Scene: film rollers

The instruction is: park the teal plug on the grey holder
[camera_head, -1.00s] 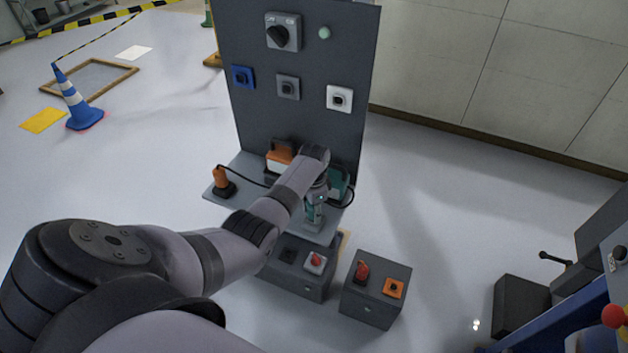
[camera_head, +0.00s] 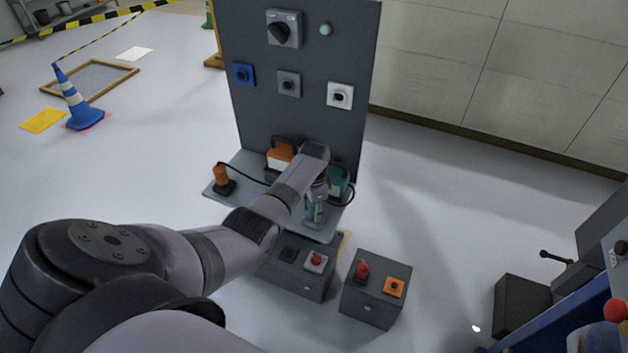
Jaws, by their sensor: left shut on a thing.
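My left arm reaches over the shelf, and its gripper (camera_head: 315,212) points down near the shelf's front right. It is shut on the teal plug, which is mostly hidden by the gripper and wrist; only a little teal shows there. A teal box (camera_head: 338,186) with a black cable stands just behind, partly covered by my arm. A grey square fitting (camera_head: 289,84), which looks like the grey holder, is on the upright dark panel, between a blue one (camera_head: 243,74) and a white one (camera_head: 340,96). It looks empty, and the gripper is well below it. My right gripper is not in view.
An orange plug (camera_head: 222,176) stands at the shelf's left, its black cable running to an orange box (camera_head: 281,157). Two dark boxes with buttons (camera_head: 374,292) stand in front of the shelf. A rotary switch (camera_head: 283,30) is high on the panel.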

